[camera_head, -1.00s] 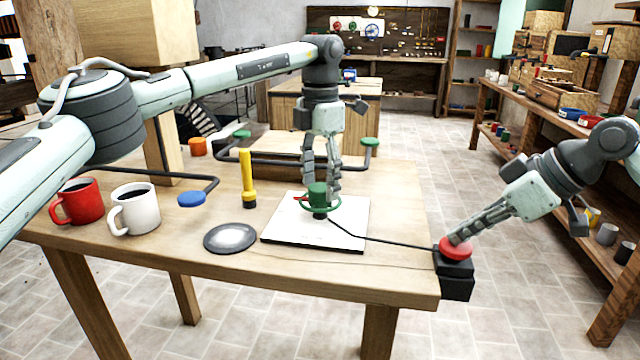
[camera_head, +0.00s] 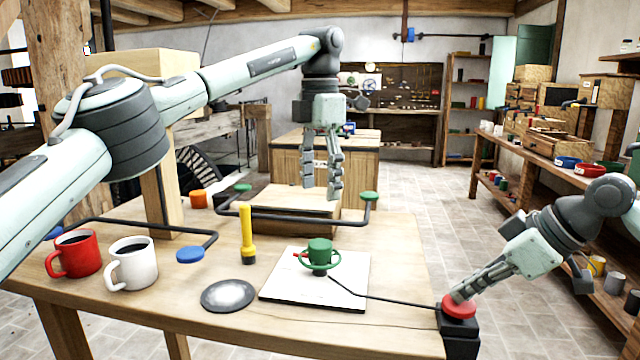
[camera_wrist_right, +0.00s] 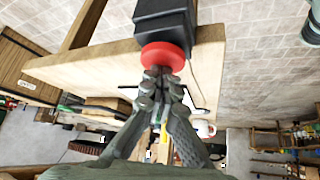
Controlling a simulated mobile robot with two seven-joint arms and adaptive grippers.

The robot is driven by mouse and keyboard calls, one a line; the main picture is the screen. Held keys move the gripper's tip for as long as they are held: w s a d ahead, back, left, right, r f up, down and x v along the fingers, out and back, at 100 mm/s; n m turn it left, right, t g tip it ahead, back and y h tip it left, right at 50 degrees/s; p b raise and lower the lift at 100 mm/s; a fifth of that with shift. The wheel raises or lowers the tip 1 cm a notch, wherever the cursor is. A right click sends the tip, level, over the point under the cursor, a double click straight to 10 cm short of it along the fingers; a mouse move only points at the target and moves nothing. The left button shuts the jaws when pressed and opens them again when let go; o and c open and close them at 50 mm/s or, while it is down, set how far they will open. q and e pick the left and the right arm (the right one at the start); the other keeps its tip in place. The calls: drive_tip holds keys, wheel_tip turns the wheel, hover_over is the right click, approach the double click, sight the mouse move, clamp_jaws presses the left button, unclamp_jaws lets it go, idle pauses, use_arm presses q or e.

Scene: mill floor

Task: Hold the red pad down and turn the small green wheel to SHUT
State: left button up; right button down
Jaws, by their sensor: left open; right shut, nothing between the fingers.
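The small green wheel (camera_head: 320,258) stands on a white plate (camera_head: 290,291) on the table, with a red pointer at its left side. My left gripper (camera_head: 321,190) is open and empty, above the wheel and apart from it. The red pad (camera_head: 459,309) sits on a black box (camera_head: 459,338) at the table's right front corner. My right gripper (camera_head: 461,294) is shut, with its fingertips touching the top of the pad. In the right wrist view, the closed fingertips (camera_wrist_right: 160,76) meet the red pad (camera_wrist_right: 163,56). Any SHUT marking is too small to read.
A yellow flashlight (camera_head: 247,236), a dark round disc (camera_head: 228,295), a white mug (camera_head: 132,262) and a red mug (camera_head: 75,253) stand left of the plate. A black cable runs from the wheel to the box. Dark bent rods with green and blue knobs lie behind.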

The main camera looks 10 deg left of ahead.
wheel_tip(320, 180, up, 3)
drive_tip(key=shift+f+p, duration=0.1)
drive_tip(key=shift+p, duration=0.6)
drive_tip(key=shift+r, duration=2.1)
